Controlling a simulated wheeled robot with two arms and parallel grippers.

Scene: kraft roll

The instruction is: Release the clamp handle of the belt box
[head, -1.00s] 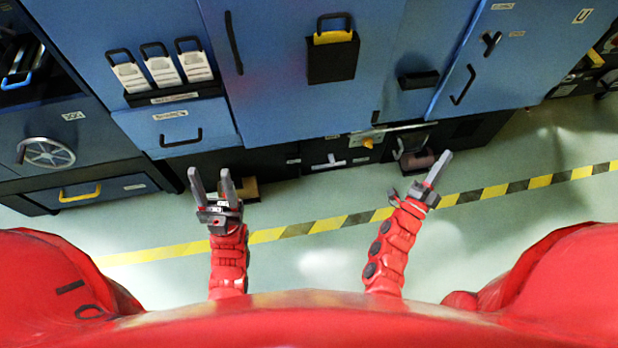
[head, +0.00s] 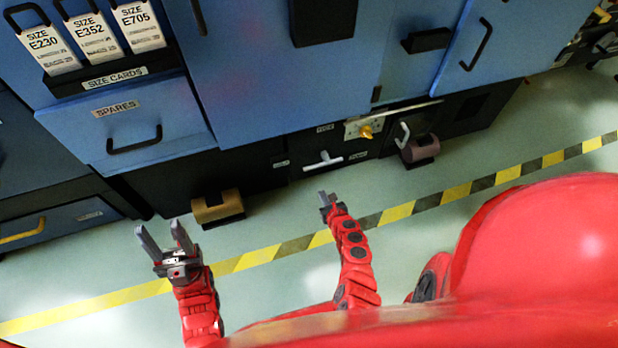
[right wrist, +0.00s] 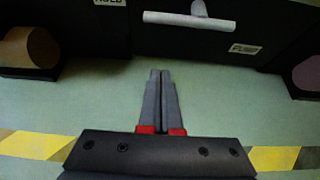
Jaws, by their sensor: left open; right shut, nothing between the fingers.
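A pale T-shaped handle (head: 323,162) sits low on the black front (head: 345,150) under the blue cabinets in the head view. I take this to be the clamp handle of the belt box. Its crossbar looks level in the right wrist view (right wrist: 190,20). Small labels sit to its left and right; the right one (right wrist: 244,48) is hard to read. My right gripper (head: 326,195) is shut and empty, in front of and below the handle, apart from it. My left gripper (head: 161,230) is open and empty, further left above the floor.
A tan roll (head: 217,207) on a black block stands left of the handle. A brown roll (head: 420,150), a white lever (head: 402,136) and an orange knob (head: 366,131) are to its right. The floor between my right gripper and the handle is clear.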

